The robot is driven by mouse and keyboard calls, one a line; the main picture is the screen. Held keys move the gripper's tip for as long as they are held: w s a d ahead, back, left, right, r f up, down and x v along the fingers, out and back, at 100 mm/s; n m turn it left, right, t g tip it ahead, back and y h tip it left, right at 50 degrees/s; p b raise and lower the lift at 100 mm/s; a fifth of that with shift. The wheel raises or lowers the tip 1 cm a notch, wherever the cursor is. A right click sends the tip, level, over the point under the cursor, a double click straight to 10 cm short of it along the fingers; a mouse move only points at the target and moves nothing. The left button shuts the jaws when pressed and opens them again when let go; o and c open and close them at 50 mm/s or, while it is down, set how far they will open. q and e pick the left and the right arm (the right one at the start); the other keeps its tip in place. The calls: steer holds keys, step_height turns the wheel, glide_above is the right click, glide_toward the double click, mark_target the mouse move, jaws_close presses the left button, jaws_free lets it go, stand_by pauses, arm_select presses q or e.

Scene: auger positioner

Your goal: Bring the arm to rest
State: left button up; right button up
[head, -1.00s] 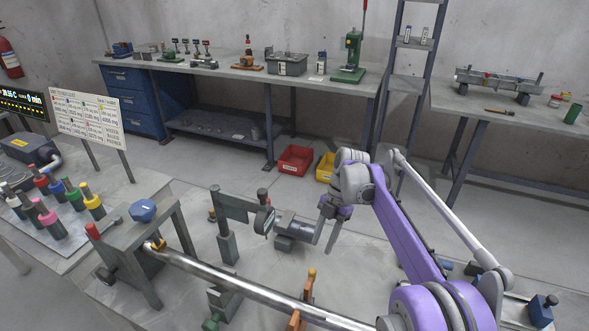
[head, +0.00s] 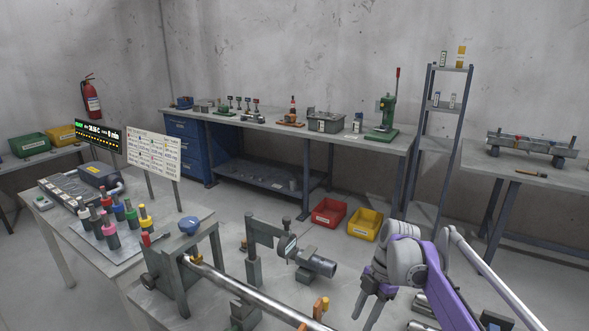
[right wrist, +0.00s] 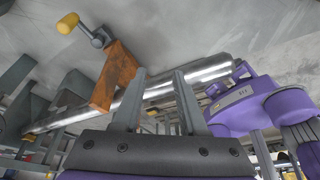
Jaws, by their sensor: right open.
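My right arm (head: 440,290) in purple and grey comes in from the lower right of the head view. Its gripper (head: 372,306) points down over the work table, to the right of a grey bracket (head: 254,250) with a dial and a dark cylinder (head: 318,265). In the right wrist view the two grey fingers (right wrist: 156,84) stand apart with nothing gripped. A long shiny shaft (right wrist: 205,70) runs behind them, and an orange clamp piece (right wrist: 116,78) with a yellow-tipped handle shows at upper left. My left gripper is not in view.
Red (head: 328,213) and yellow (head: 364,225) bins stand on the floor. Coloured bottles (head: 118,211) stand at left.

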steer(key=s+r+m+t+h+p, duration=0.2)
steer(key=s+m+t, duration=0.2)
steer(key=s+m, duration=0.8)
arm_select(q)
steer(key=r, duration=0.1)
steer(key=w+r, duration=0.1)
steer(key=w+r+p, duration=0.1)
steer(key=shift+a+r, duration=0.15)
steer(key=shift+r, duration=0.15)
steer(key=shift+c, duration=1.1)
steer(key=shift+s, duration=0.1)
arm_select(e)
steer(key=s+f+m+t+h, duration=0.1)
steer(key=s+f+m+t, duration=0.2)
steer(key=s+m, duration=0.8)
step_height(320, 180, down, 2)
steer(key=shift+s+d+f, duration=0.1)
steer(key=shift+s+d, duration=0.3)
steer(key=shift+s, duration=0.1)
